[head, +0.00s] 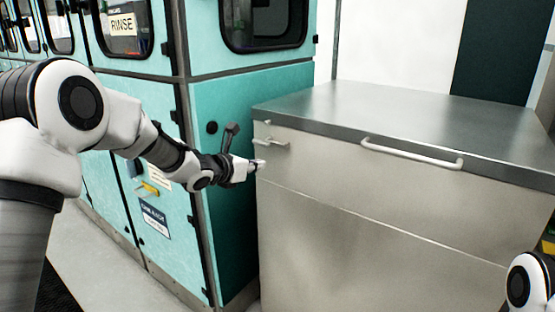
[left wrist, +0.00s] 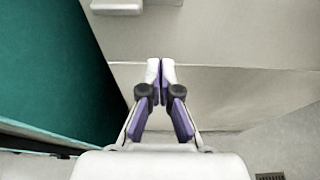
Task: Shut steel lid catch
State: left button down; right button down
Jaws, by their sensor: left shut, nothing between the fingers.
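The steel chest (head: 370,220) stands at the right in the head view, with its grey lid (head: 420,115) lying down on it. The small steel catch (head: 275,142) sits on the chest's front near its left end, just under the lid. Its lever seems to stick out from the front; I cannot tell if it is hooked. My left gripper (head: 257,165) is just below and left of the catch, close to the chest front. In the left wrist view its fingertips (left wrist: 160,66) are together and empty. A pale block, perhaps part of the catch, shows at the top edge. My right gripper is out of view.
A teal machine (head: 240,110) with windows stands close on the left, with a dark lever (head: 230,135) sticking out near my left wrist. A bar handle (head: 410,152) runs along the lid's front edge. Open floor (head: 115,265) lies at lower left.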

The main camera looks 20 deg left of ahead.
aim_at(270, 143)
pick_arm(q)
jog(key=p+x, duration=0.1)
jog(key=x, duration=0.6)
jog(key=shift+w+d+f, duration=0.15)
jog(key=shift+w, duration=0.15)
jog(key=r, duration=0.1)
jog(key=r+p, duration=0.1)
jog(key=r, duration=0.1)
jog(key=shift+w, duration=0.35)
jog(key=shift+s+d+r, duration=0.1)
jog(key=shift+s+r, duration=0.05)
jog(key=shift+r, duration=0.25)
jog(key=shift+f, duration=0.2)
jog(key=shift+r, duration=0.2)
jog(key=shift+p, duration=0.5)
